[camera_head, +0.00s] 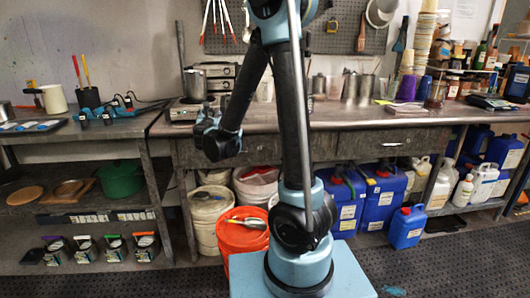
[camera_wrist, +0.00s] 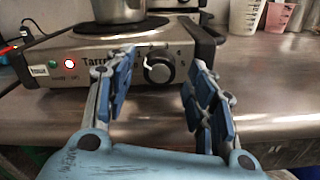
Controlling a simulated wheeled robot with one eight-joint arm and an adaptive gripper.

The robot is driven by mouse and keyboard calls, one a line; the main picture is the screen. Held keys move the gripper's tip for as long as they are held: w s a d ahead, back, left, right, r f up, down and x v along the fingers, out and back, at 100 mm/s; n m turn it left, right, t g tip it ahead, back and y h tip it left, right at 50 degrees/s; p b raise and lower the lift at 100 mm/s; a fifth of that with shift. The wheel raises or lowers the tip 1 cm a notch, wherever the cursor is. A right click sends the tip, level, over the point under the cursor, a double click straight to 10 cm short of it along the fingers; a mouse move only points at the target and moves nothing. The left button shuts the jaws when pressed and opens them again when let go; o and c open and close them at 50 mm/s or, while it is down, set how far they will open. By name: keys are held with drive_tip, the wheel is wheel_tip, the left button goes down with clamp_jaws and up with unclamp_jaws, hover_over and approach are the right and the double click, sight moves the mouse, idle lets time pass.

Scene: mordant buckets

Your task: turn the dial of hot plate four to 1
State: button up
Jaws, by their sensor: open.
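A steel hot plate (camera_wrist: 100,68) stands on the metal bench in the wrist view, with a round dial (camera_wrist: 159,68) on its front face. The number of this hot plate is not legible to me, and the dial's exact setting is too small to read. A green lamp and a red-lit switch show at the left of its face. My gripper (camera_wrist: 160,80) is open and empty, its fingers pointing toward the hot plate, with the dial seen between the fingertips. In the head view the hot plate (camera_head: 184,112) is partly behind my gripper (camera_head: 207,118).
A steel pot (camera_wrist: 118,10) stands on the hot plate. Measuring beakers (camera_wrist: 245,16) stand to the right. The bench top (camera_wrist: 285,90) in front is clear. In the head view, buckets (camera_head: 243,232) and blue canisters (camera_head: 380,195) sit below the bench (camera_head: 400,113).

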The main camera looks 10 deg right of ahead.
drive_tip(key=shift+n, duration=0.4)
drive_tip(key=s, duration=1.7)
drive_tip(key=s+d+f+m+g+h, duration=0.2)
drive_tip(key=d+f+m+g, duration=0.2)
drive_tip(key=d+m, duration=0.3)
drive_tip(key=s+d+f+m+g+h, duration=0.1)
drive_tip(key=d+f+m+g, duration=0.3)
drive_tip(key=d+m, duration=0.4)
drive_tip(key=shift+s+d+f+m+h, duration=0.35)
drive_tip(key=shift+d+h, duration=0.55)
drive_tip(key=shift+d, duration=2.15)
drive_tip(key=s+d+f+m+g+y, duration=0.1)
drive_tip(key=s+d+f+m+g, duration=0.3)
drive_tip(key=s+d+m+g, duration=0.25)
drive_tip(key=s+a+f+m+y, duration=0.1)
drive_tip(key=s+m+y, duration=0.1)
drive_tip(key=s+m, duration=0.3)
drive_tip(key=s+a+f+m+g+y, duration=0.1)
drive_tip(key=s+a+f+m+y, duration=0.1)
drive_tip(key=s+m, duration=0.4)
drive_tip(key=shift+s+a+f, duration=0.2)
drive_tip(key=shift+s+f, duration=0.05)
drive_tip(key=shift+s, duration=0.5)
